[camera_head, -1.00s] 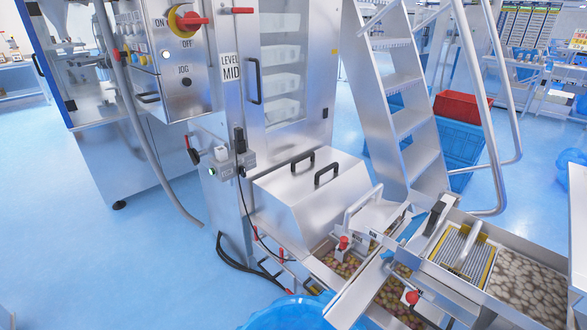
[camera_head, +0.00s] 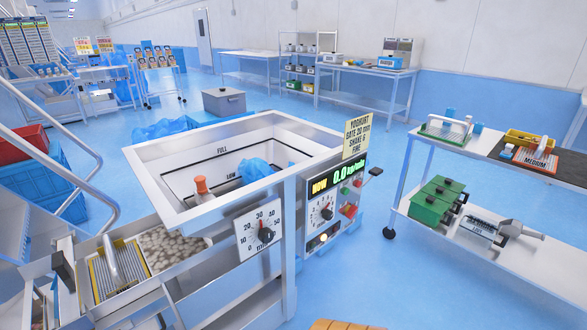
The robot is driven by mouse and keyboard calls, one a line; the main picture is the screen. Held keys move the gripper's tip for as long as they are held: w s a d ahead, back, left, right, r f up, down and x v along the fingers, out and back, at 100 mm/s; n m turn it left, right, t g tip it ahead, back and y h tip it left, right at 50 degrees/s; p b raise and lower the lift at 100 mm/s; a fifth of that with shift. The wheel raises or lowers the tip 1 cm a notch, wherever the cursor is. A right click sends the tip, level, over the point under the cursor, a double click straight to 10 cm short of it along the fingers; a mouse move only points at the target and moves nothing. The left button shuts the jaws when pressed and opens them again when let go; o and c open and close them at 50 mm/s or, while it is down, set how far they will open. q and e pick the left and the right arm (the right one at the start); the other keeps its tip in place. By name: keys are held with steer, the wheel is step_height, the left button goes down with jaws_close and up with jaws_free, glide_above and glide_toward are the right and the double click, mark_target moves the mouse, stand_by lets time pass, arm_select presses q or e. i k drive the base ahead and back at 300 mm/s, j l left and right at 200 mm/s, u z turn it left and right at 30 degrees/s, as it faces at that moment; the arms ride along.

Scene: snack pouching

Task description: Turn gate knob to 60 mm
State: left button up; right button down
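The gate knob (camera_head: 266,236) is a black round knob on a white dial plate (camera_head: 246,247) marked in mm, on the front of the steel hopper (camera_head: 164,180). The figures 20, 30, 40 and 50 can be read around it. The knob's pointer is too small to read surely. A second black knob (camera_head: 327,214) sits on the control panel to its right, under a display (camera_head: 340,181) reading NOW 0.0 kg/min. A yellow card (camera_head: 357,137) above reads YOGHURT, GATE 20 mm, SHAKE 6, FINE. Neither of my grippers is in view.
A tray of pale pieces (camera_head: 172,249) lies left of the dial, beside a yellow-edged grid (camera_head: 118,273). A white cart (camera_head: 454,240) with green boxes (camera_head: 437,203) stands at right. Blue floor between the panel and cart is clear. An orange-brown object (camera_head: 345,325) shows at the bottom edge.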

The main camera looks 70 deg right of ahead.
mark_target(266, 236)
steer(key=z, duration=0.4)
steer(key=k+j+z, duration=0.1)
steer(key=z, duration=0.75)
steer(key=k+j+z, duration=0.1)
steer(key=z, duration=0.3)
steer(key=i+z, duration=0.25)
steer(key=i+l, duration=0.05)
steer(key=i, duration=0.05)
